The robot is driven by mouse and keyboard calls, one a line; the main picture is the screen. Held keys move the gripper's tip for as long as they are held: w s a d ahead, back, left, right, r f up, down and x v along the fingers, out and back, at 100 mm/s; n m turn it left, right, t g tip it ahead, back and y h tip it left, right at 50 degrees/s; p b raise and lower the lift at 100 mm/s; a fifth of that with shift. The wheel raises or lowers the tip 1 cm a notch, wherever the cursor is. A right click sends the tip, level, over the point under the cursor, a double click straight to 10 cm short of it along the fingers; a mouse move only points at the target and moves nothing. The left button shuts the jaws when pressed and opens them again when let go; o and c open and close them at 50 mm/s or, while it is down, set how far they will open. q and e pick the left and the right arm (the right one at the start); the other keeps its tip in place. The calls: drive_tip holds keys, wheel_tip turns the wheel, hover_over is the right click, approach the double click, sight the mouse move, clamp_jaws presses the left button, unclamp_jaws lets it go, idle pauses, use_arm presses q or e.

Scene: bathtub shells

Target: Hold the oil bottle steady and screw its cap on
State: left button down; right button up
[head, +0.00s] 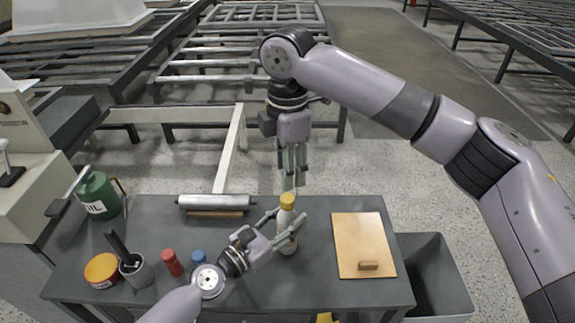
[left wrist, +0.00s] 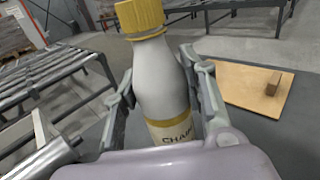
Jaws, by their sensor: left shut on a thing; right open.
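The oil bottle (head: 285,219) is white and stands upright near the middle of the grey table. Its label, partly readable as "CHAIN", shows in the left wrist view (left wrist: 163,90). A yellow cap (head: 287,200) sits on top of the bottle; it also shows in the left wrist view (left wrist: 139,17). How tightly it sits cannot be told. My left gripper (head: 284,229) is shut around the bottle's body, one finger on each side. My right gripper (head: 293,172) is open and empty, pointing down above the cap and apart from it.
A metal roller (head: 215,201) lies behind and left. A wooden board (head: 360,235) lies right. A grey bin (head: 440,262) stands beyond the right edge.

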sight(287, 198)
drive_tip(key=shift+f, duration=4)
drive_tip(key=shift+c, duration=0.5)
clamp_jaws()
drive_tip(key=m, duration=0.8)
drive_tip(key=shift+m, duration=0.3)
drive_tip(key=shift+o, duration=1.2)
unclamp_jaws()
